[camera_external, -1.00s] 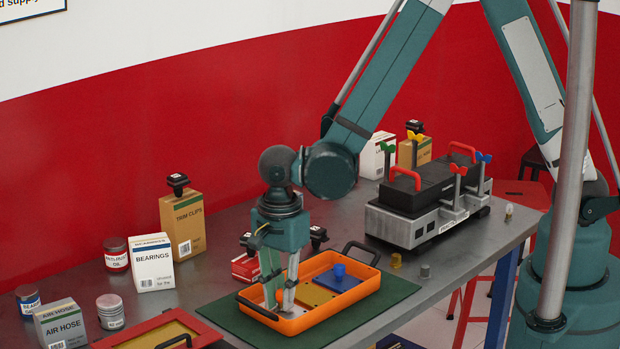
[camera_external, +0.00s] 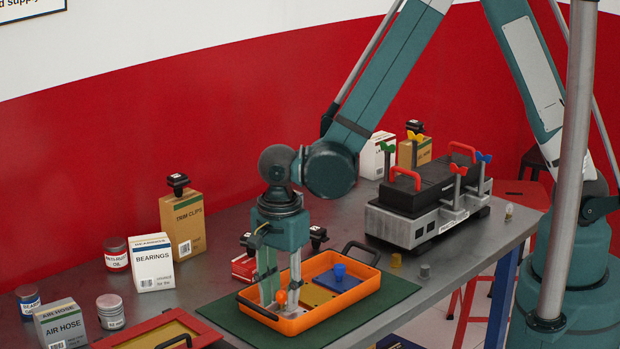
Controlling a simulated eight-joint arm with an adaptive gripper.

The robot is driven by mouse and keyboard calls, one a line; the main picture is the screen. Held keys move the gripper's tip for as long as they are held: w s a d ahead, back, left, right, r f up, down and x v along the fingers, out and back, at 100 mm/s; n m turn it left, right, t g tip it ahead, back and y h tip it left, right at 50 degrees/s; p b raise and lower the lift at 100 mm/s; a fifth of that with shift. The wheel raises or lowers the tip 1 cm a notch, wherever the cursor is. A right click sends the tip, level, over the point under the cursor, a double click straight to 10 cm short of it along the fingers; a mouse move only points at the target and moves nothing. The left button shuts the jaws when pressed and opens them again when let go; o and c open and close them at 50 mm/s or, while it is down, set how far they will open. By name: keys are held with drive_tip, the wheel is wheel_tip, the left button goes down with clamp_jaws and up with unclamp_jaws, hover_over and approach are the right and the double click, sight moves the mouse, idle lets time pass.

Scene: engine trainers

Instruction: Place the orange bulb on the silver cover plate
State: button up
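The orange bulb (camera_external: 281,297) is in the left part of the orange tray (camera_external: 305,325), between the two fingers of my gripper (camera_external: 281,302). My gripper points straight down into the tray. Its fingers stand apart, with a gap visible on both sides of the bulb. The surface directly under the bulb is mostly hidden by the fingers and the tray's front wall.
A blue plate with a blue bulb (camera_external: 340,271) and a yellow plate (camera_external: 316,293) lie in the tray. The tray has black handles and rests on a green mat (camera_external: 398,291). A grey-and-black engine trainer (camera_external: 425,205) stands behind right. Boxes and cans stand left.

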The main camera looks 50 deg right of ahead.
wheel_tip(320, 180, up, 12)
drive_tip(key=p, duration=0.1)
idle(0.6)
idle(0.6)
drive_tip(key=w+d+r+n+t+y, duration=0.15)
drive_tip(key=d+r+n, duration=0.25)
drive_tip(key=d+r, duration=0.45)
drive_tip(key=d+r+n+t, duration=0.25)
drive_tip(key=d+r, duration=0.25)
drive_tip(key=d, duration=0.7)
drive_tip(key=s+d+r+n+t, duration=0.1)
drive_tip(key=s+d+r+n, duration=0.1)
drive_tip(key=d, duration=0.5)
drive_tip(key=s+d+r+n+t+h, duration=0.1)
drive_tip(key=s+d+r+n, duration=0.1)
drive_tip(key=s+d+n, duration=0.2)
drive_tip(key=s+d+r+n+t, duration=0.1)
drive_tip(key=s+d+r+n, duration=0.1)
drive_tip(key=d, duration=0.7)
drive_tip(key=shift+s+d+n, duration=0.35)
drive_tip(key=shift+s+n, duration=0.5)
